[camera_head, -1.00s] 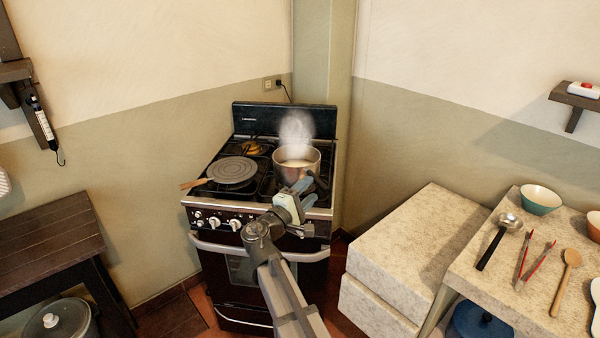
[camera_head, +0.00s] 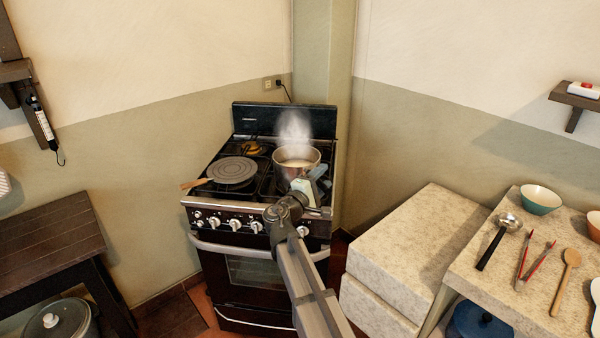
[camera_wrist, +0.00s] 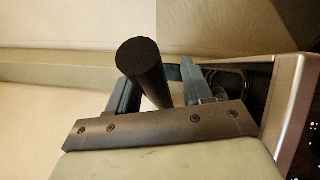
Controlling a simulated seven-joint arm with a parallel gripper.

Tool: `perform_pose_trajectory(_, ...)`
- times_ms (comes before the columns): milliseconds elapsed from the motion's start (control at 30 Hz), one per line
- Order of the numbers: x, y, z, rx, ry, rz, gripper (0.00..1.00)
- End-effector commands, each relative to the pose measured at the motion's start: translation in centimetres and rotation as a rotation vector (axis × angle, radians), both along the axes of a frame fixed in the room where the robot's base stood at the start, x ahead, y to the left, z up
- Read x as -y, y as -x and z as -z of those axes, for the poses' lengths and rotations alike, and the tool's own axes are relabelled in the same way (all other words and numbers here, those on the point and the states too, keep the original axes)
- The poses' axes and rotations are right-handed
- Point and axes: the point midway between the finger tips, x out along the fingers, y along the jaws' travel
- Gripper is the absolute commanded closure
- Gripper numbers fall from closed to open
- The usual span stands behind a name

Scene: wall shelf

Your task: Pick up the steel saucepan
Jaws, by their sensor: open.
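The steel saucepan (camera_head: 284,168) stands on the right side of the stove top. It holds a pale liquid and steam rises from it. In the wrist view, a dark round handle (camera_wrist: 142,62), apparently the saucepan's, rises between the two fingers of my open gripper (camera_wrist: 160,88). Whether a finger touches the handle I cannot tell. The pan's body does not show clearly in the wrist view.
The stove (camera_head: 262,235) has a flat round griddle (camera_head: 232,170) with a wooden handle at its left. A stone-topped counter (camera_head: 520,262) at the right holds a ladle (camera_head: 497,242), tongs (camera_head: 535,262) and a bowl (camera_head: 540,201). A dark wooden table (camera_head: 50,240) stands at the left.

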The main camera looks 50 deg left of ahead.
Motion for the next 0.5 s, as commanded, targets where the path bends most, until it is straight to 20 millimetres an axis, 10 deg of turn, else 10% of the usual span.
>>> perform_pose_trajectory(500, 0.04, 0.04, 0.0, 0.0, 0.0, 0.001, 0.92)
